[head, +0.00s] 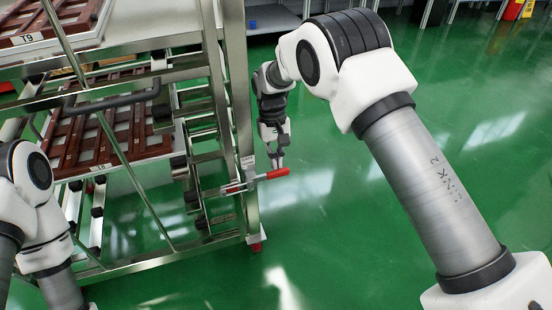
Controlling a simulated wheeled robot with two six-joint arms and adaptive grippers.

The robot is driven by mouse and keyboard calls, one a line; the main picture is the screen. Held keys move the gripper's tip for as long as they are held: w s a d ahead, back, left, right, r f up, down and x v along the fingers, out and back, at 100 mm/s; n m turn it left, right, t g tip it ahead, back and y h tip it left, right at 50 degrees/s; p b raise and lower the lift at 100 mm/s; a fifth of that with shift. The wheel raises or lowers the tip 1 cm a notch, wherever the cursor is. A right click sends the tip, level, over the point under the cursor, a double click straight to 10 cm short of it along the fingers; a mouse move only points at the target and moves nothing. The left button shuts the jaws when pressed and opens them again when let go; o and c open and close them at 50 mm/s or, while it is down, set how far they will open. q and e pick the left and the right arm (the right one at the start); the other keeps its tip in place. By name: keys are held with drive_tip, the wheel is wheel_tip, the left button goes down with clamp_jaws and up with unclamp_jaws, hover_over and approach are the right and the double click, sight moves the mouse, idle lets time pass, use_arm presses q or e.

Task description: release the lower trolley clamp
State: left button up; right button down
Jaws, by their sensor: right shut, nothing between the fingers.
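The lower trolley clamp is at the trolley's near right post, low down. Its red handle (271,175) points out to the right, and its metal body (233,187) reaches left across the post. My right gripper (276,164) is just above the red handle, fingers pointing down and shut with nothing between them. The fingertips are very close to the handle; I cannot tell whether they touch it. My left arm shows at the left edge, but its gripper is out of view.
The metal trolley (246,130) fills the left side and carries brown trays (110,120) on its shelves. Its lower rungs and a slanted bar lie left of the clamp. Open green floor (330,240) lies to the right. A yellow sign (514,9) stands at the far right.

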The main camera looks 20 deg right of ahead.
sight(283, 175)
drive_tip(key=s+m+p, duration=0.2)
drive_tip(key=m+p, duration=0.1)
drive_tip(key=p, duration=0.1)
drive_tip(key=s+m+y+p, duration=0.1)
drive_tip(key=s+m+p, duration=0.1)
drive_tip(key=p, duration=0.3)
drive_tip(key=s+m+y+p, duration=0.1)
drive_tip(key=m+p, duration=0.2)
drive_tip(key=p, duration=0.2)
drive_tip(key=shift+s+r+m+t, duration=0.35)
drive_tip(key=shift+s+m+t, duration=0.05)
drive_tip(key=shift+s+a+f+m+t+y+p, duration=0.15)
drive_tip(key=shift+s+a+m+p, duration=0.2)
drive_tip(key=shift+m+p, duration=0.3)
drive_tip(key=shift+s+a+f+m+t+y+p, duration=0.1)
drive_tip(key=shift+s+a+m+p, duration=0.1)
drive_tip(key=shift+s+m+p, duration=0.5)
drive_tip(key=shift+s+a+f+m+t+y+p, duration=0.15)
drive_tip(key=shift+a+m+p, duration=0.15)
drive_tip(key=shift+m, duration=0.65)
